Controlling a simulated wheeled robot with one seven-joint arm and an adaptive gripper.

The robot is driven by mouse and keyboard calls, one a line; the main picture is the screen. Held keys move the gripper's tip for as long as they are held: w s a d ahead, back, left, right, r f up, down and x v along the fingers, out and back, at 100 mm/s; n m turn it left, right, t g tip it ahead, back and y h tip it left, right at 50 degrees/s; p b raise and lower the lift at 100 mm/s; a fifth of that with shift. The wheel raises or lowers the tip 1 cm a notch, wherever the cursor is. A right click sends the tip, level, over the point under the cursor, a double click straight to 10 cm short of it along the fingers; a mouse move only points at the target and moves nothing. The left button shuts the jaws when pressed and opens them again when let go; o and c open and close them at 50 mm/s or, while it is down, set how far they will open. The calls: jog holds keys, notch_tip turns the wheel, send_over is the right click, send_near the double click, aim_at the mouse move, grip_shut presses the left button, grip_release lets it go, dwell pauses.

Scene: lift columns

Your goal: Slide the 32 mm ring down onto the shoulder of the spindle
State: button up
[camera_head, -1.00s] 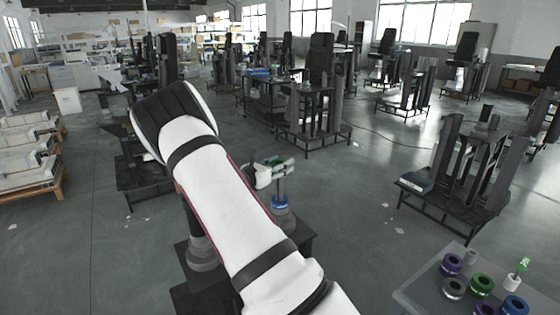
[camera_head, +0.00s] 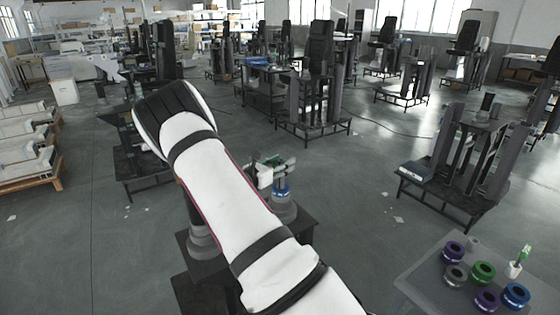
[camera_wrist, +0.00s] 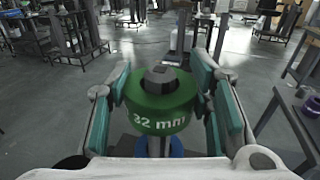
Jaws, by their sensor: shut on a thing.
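The green ring marked "32 mm" (camera_wrist: 160,108) sits between the pads of my gripper (camera_wrist: 164,100), which is shut on it. The dark, faceted top of the spindle (camera_wrist: 160,76) shows up through the ring's hole, so the ring is around the spindle. Below it, part of the grey shaft and a blue ring (camera_wrist: 172,147) show in the wrist view. In the head view my gripper (camera_head: 271,170) is just above the blue ring (camera_head: 282,190) on the spindle's grey base (camera_head: 283,211). The shoulder cannot be made out clearly.
The spindle stands on a dark stand (camera_head: 300,232). At the lower right a grey table (camera_head: 418,284) holds several loose rings, purple, grey, green and blue, and a white cup (camera_head: 513,270) with a green item. Black lift columns stand around on open floor.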

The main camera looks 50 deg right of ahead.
aim_at(280, 179)
jog(key=shift+f+b, duration=0.55)
jog(key=shift+f, duration=2.55)
jog(key=o, duration=1.4)
jog(key=shift+c, duration=0.2)
jog(key=shift+f, duration=0.1)
jog(key=shift+a, duration=0.1)
jog(key=a, duration=1.1)
jog(key=shift+s+a+r, duration=0.3)
jog(key=shift+a, duration=0.1)
